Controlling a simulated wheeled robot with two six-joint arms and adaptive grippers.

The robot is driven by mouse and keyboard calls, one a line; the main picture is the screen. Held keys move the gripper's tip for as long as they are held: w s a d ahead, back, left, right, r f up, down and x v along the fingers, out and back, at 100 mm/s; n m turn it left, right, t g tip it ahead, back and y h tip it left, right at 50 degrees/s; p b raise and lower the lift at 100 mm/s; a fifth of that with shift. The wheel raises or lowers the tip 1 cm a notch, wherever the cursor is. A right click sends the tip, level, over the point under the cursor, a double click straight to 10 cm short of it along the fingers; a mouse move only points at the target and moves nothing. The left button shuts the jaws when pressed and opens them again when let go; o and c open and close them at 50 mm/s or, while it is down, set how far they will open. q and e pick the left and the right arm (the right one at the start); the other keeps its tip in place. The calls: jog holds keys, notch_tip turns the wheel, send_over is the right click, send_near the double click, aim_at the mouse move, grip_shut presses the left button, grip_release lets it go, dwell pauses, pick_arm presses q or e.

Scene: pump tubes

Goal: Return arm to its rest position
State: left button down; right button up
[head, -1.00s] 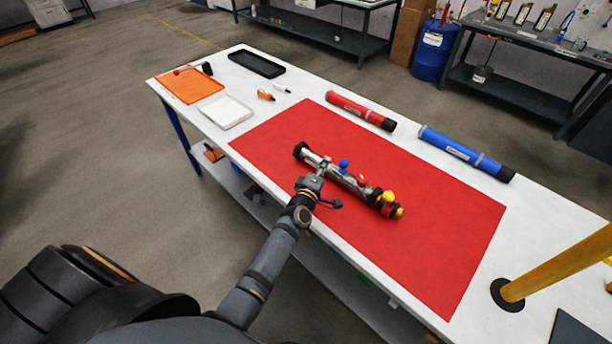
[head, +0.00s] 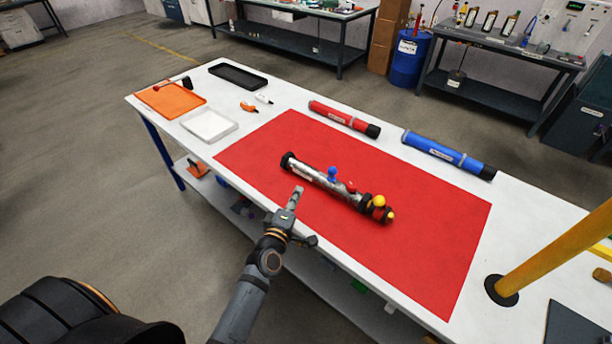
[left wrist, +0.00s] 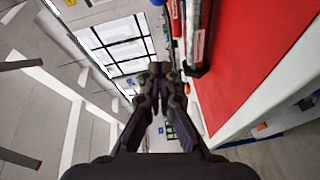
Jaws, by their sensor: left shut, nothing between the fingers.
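My left gripper (head: 295,198) is shut and empty at the near edge of the red mat (head: 420,240). It is apart from the silver pump tube (head: 318,176), which lies on the mat just beyond it. The tube has a black left end, a blue knob, a red knob, and yellow and black parts at its right end. In the left wrist view the shut fingers (left wrist: 160,72) meet in the middle, with the tube (left wrist: 196,40) beside them at upper right. My right gripper is in neither view.
A red tube (head: 340,116) and a blue tube (head: 440,152) lie along the far table edge. Orange (head: 172,100), white (head: 209,125) and black (head: 238,76) trays stand at the left. A yellow post (head: 560,247) rises at the right. The floor left of the table is clear.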

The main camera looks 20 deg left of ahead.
pick_arm(q)
jog(key=s+d+m+g+h, duration=0.1)
jog(key=m, duration=0.1)
jog(key=s+d+f+m+g+h, duration=0.1)
jog(key=m, duration=0.2)
jog(key=s+d+f+m+g+h, duration=0.1)
jog(key=s+m, duration=0.1)
jog(key=shift+d+f+m+g+h, duration=0.1)
jog(key=shift+d+m+g+h, duration=0.1)
jog(key=shift+m+g+h, duration=0.15)
jog(key=s+a+f+m+g+y, duration=0.2)
jog(key=s+a+m+g, duration=0.25)
jog(key=s, duration=0.45)
jog(key=s+a+f+m+g+y, duration=0.25)
jog(key=s+m+g, duration=0.3)
jog(key=s, duration=0.45)
jog(key=s+a+f+n+g, duration=0.1)
jog(key=a+f, duration=0.2)
jog(key=f, duration=2.1)
jog(key=s+a+f+g, duration=0.1)
jog(key=s+f, duration=1.6)
jog(key=s, duration=0.2)
jog(key=shift+s+a, duration=0.15)
jog(key=shift+s, duration=0.05)
